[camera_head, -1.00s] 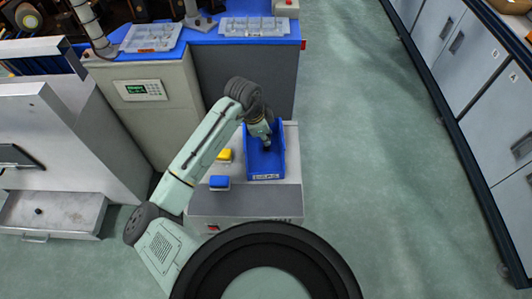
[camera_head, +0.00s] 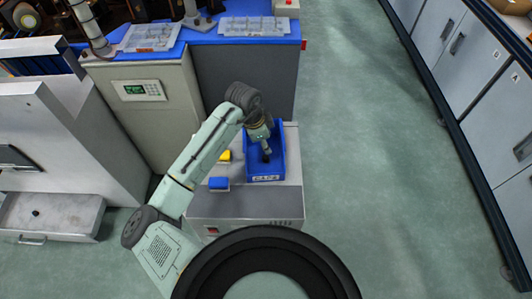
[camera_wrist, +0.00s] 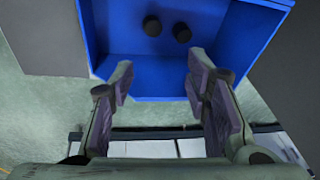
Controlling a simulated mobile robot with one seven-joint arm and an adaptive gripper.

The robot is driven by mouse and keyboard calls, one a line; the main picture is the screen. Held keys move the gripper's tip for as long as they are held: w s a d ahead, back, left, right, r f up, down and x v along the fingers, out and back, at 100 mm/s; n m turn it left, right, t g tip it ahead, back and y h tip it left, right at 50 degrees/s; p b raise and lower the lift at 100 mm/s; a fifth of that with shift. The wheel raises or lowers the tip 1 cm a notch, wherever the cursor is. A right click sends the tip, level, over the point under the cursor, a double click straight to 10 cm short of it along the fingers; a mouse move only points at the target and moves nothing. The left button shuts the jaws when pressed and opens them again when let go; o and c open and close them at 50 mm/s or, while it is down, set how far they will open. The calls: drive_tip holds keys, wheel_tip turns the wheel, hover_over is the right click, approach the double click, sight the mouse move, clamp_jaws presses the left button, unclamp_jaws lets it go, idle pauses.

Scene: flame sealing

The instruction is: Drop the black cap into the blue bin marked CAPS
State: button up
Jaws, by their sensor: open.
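My gripper (camera_head: 267,158) points down at the bin in the head view. In the wrist view my gripper (camera_wrist: 159,84) has its two fingers wide apart with nothing between them. Beyond the fingertips, two black caps, one on the left (camera_wrist: 152,26) and one on the right (camera_wrist: 181,33), lie on the floor of the bin (camera_wrist: 120,42). I cannot tell which one was placed last.
A blue block (camera_head: 219,183) and a yellow block (camera_head: 225,156) sit left of the bin. An open drawer (camera_head: 70,217) at the left holds a small dark object (camera_head: 36,212). The green floor to the right is clear.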

drive_tip(key=v, duration=1.2)
